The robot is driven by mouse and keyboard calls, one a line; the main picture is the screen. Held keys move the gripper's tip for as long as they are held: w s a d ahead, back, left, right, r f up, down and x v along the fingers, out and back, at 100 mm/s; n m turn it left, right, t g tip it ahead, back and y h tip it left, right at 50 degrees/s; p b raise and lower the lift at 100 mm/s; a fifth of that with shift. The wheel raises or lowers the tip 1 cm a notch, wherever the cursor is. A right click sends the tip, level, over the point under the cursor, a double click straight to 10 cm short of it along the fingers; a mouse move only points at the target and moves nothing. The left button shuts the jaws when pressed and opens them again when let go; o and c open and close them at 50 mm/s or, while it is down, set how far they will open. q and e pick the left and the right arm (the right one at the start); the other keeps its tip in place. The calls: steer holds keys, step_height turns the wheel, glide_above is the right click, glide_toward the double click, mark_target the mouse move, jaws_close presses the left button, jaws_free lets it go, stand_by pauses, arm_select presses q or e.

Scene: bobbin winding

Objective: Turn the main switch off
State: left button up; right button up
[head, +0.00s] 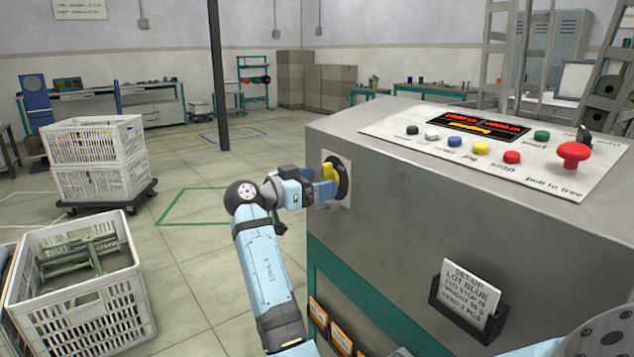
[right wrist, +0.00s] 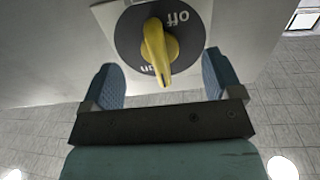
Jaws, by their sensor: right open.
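The main switch (head: 338,177) sits on the side face of the grey machine, a dark round disc with a yellow handle on a pale plate. In the right wrist view the yellow handle (right wrist: 156,50) stands nearly upright in the picture. Its lower end partly covers a label of which "un" shows; the "off" label at the upper right is uncovered. My right gripper (head: 325,190) is open at the switch. Its blue fingers, also in the right wrist view (right wrist: 163,82), are on either side of the handle with gaps. My left gripper is not in view.
The machine's top panel (head: 400,134) has coloured buttons and a red mushroom knob (head: 574,154). A card holder (head: 468,305) juts from the machine's side. White crates (head: 85,325) stand at the left. The floor between crates and machine is open.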

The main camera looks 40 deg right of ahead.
steer(key=shift+s+d, duration=0.1)
steer(key=shift+d, duration=0.3)
steer(key=shift+s+d, duration=0.15)
steer(key=shift+d, duration=0.65)
steer(key=shift+c, duration=0.2)
steer(key=c, duration=1.3)
steer(key=shift+o, duration=0.2)
steer(key=shift+r+p, duration=0.1)
steer(key=shift+p, duration=0.35)
steer(key=shift+n+p, duration=1.6)
steer(key=shift+p, duration=0.6)
steer(key=shift+n, duration=0.3)
